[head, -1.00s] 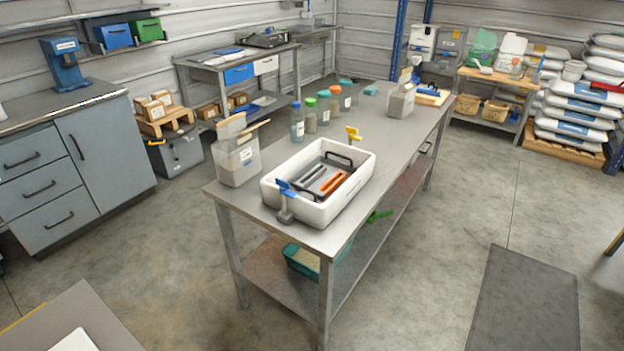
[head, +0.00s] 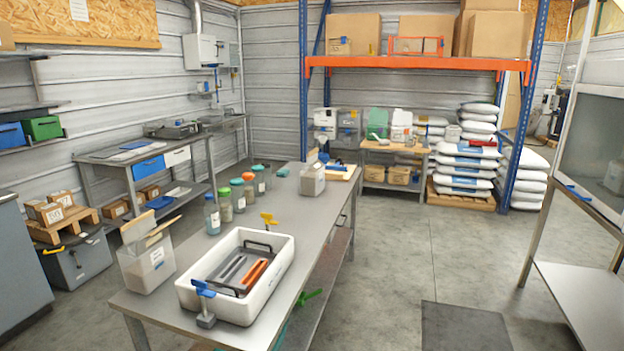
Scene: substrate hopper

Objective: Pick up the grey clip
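A white tub (head: 271,293) stands on the near end of the steel table (head: 305,215). In it is a dark tray-like insert with a black handle at the back. Long grey pieces (head: 232,268) lie in it beside an orange piece (head: 255,273). One of these grey pieces may be the grey clip, but they are too small to tell. A blue-and-grey clamp (head: 204,306) is at the tub's near side, and a yellow clamp (head: 268,219) is at its far side. Neither of my grippers is in view.
A clear bin (head: 147,267) with scoops stands left of the tub. Several lidded jars (head: 238,195) line the table's left edge. Another bin (head: 312,181) stands farther back. A glass-sided cabinet (head: 590,145) stands at right. The floor right of the table is open, with a dark mat (head: 465,327).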

